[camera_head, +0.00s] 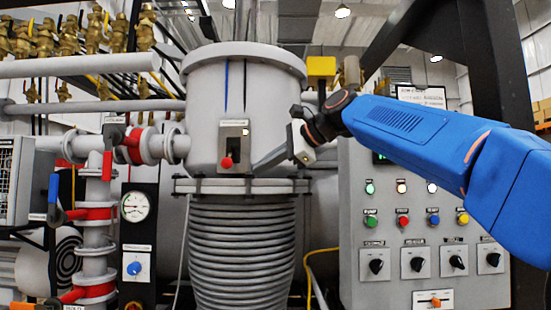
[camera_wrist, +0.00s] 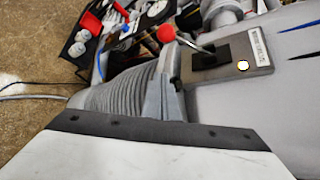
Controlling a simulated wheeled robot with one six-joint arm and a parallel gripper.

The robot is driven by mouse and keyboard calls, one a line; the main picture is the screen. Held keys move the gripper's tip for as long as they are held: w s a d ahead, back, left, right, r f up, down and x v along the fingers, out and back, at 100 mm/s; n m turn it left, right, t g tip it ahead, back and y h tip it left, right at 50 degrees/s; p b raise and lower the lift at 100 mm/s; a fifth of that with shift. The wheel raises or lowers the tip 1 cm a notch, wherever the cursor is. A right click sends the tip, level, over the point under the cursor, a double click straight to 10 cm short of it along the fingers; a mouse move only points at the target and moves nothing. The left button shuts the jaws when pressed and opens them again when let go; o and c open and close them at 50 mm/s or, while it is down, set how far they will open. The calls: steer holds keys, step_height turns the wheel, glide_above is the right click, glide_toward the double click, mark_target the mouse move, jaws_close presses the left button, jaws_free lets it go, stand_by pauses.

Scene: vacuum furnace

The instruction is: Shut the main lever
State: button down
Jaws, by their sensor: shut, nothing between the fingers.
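The main lever (camera_head: 227,162) has a red ball knob and sits on a metal plate (camera_head: 243,133) on the front of the grey vessel. Its knob is low on the plate. In the wrist view the lever's red ball (camera_wrist: 166,33) stands out on a thin metal rod from a black slot in the plate (camera_wrist: 262,70). My gripper (camera_head: 256,168) is just right of the lever in the head view, its fingers pointing left and slightly down. In the wrist view its shut fingers (camera_wrist: 164,80) are below the ball, apart from it. Nothing is held.
A ribbed grey column (camera_head: 243,250) and a bolted flange (camera_head: 200,187) lie below the vessel. A control panel (camera_head: 385,205) with buttons and switches stands right. Pipes with red valve parts (camera_head: 133,146) and a gauge (camera_head: 135,206) are left. A yellow block (camera_head: 321,67) is above my gripper.

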steer(key=shift+s+a+r, duration=0.15)
steer(key=shift+a, duration=1.1)
steer(key=shift+s+a+r, duration=0.1)
steer(key=shift+s+a, duration=0.05)
steer(key=shift+a, duration=1.05)
steer(key=shift+s+r, duration=0.1)
